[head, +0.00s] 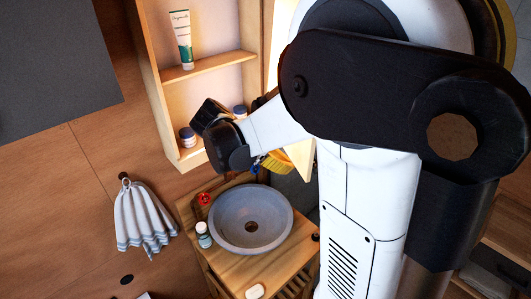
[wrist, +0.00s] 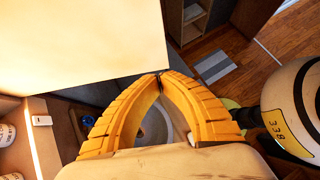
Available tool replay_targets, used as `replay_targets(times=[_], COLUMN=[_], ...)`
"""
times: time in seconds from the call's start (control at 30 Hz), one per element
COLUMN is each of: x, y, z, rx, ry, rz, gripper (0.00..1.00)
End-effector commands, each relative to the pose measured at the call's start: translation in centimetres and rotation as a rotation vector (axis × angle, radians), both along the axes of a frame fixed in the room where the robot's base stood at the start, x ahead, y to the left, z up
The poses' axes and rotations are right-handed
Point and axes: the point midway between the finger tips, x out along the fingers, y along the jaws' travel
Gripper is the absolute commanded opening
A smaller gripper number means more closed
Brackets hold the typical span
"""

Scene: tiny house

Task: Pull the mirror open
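The mirror door shows in the wrist view as a pale, blank panel (wrist: 80,45) across the upper left. In the head view only a bright strip of it (head: 283,30) and a lower corner show beside my arm. It stands swung out from the shelf cabinet (head: 151,75), whose shelves are exposed. My gripper (wrist: 160,76) has its yellow fingers brought together at the tips, by the panel's lower right corner. Nothing shows between the fingers. Whether the tips touch the panel I cannot tell. In the head view my arm hides most of the gripper and door.
A grey round basin (head: 250,218) sits on a wooden counter (head: 240,268) below, with a small bottle (head: 203,235) and a red-topped item (head: 204,199). The cabinet holds a tube (head: 182,38) and jars. A striped towel (head: 142,218) hangs at the left.

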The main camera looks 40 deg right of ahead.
Motion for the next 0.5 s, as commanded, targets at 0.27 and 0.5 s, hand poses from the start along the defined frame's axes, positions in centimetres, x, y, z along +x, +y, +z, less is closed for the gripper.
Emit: replay_targets(times=[0.27, 0.5], x=[-1.0, -1.1], y=[-3.0, -3.3], z=[0.3, 0.2], rx=[-0.001, -0.001], ry=[0.000, 0.000], rz=[-0.002, -0.001], gripper=[0.00, 0.00])
